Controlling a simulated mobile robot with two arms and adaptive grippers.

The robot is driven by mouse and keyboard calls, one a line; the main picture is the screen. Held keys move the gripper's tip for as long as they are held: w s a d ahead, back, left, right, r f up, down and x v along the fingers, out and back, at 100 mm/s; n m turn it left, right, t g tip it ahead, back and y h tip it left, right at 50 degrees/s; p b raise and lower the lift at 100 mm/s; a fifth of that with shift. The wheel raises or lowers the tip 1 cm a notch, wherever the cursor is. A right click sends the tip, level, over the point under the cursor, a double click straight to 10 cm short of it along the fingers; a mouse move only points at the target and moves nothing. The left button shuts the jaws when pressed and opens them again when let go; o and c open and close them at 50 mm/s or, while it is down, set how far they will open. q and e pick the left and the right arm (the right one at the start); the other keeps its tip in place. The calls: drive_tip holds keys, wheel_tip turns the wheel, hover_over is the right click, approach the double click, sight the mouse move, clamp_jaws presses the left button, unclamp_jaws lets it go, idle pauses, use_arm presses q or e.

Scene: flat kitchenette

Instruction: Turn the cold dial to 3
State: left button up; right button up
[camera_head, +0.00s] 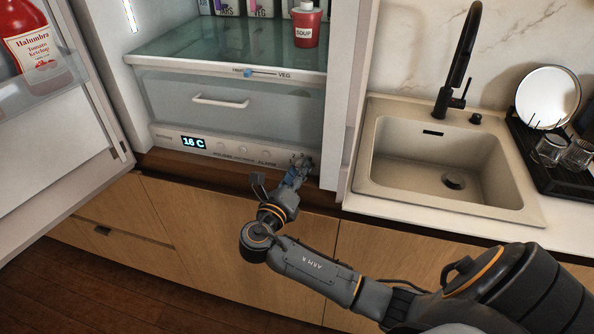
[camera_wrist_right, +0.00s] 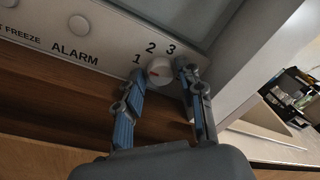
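The cold dial (camera_wrist_right: 159,71) is a small round white knob with a reddish mark on the fridge's lower panel. The numbers 1, 2 and 3 are printed around its upper side. The mark is too small to tell exactly which number it points at. My right gripper (camera_wrist_right: 162,79) is open, with one blue-grey finger on each side of the dial; firm contact cannot be made out. In the head view, my right gripper (camera_head: 298,172) is at the panel's right end and largely hides the dial. My left gripper is not in view.
The control panel (camera_head: 225,148) has a lit display (camera_head: 193,142) reading about 16 C and several round buttons. A drawer (camera_head: 220,102) is above it. The open fridge door (camera_head: 55,150) stands at left, the sink (camera_head: 445,165) at right. A wooden ledge lies just below the panel.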

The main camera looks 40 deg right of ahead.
clamp_jaws()
